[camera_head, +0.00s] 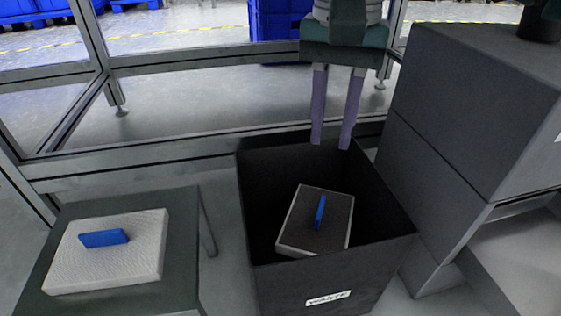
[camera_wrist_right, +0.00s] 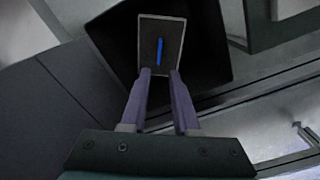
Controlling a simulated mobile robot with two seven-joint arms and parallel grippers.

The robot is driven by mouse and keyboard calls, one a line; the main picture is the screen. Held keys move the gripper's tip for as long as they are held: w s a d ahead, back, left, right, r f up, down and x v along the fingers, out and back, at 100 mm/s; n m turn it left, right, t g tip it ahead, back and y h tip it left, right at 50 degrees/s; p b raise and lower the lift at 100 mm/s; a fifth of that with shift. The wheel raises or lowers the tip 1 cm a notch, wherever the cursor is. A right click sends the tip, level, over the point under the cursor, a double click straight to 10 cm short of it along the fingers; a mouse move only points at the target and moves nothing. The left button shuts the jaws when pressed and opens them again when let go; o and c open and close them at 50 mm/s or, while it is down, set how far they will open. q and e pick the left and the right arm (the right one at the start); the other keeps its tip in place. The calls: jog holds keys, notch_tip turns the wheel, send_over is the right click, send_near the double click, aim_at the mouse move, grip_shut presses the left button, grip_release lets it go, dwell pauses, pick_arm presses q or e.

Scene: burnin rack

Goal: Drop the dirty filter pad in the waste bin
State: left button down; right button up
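The dirty filter pad (camera_head: 330,215) is dark grey with a pale edge and a blue handle tab. It is within the opening of the black waste bin (camera_head: 330,283), which has a WASTE label on its front. The pad also shows in the right wrist view (camera_wrist_right: 150,45), beyond the fingertips, inside the bin outline (camera_wrist_right: 215,60). My right gripper (camera_head: 331,145) is over the far side of the bin, fingers pointing down and apart, with nothing between them. It also shows in the right wrist view (camera_wrist_right: 160,72). My left gripper is not in view.
A white filter pad (camera_head: 150,262) with a blue tab lies on a dark small table (camera_head: 185,215) left of the bin. A dark grey cabinet (camera_head: 480,100) stands close on the right. A metal frame rail (camera_head: 180,150) runs behind the bin.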

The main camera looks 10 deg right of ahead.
jog(key=shift+o, duration=0.9)
notch_tip(320, 180, up, 10)
jog(key=p, duration=0.7)
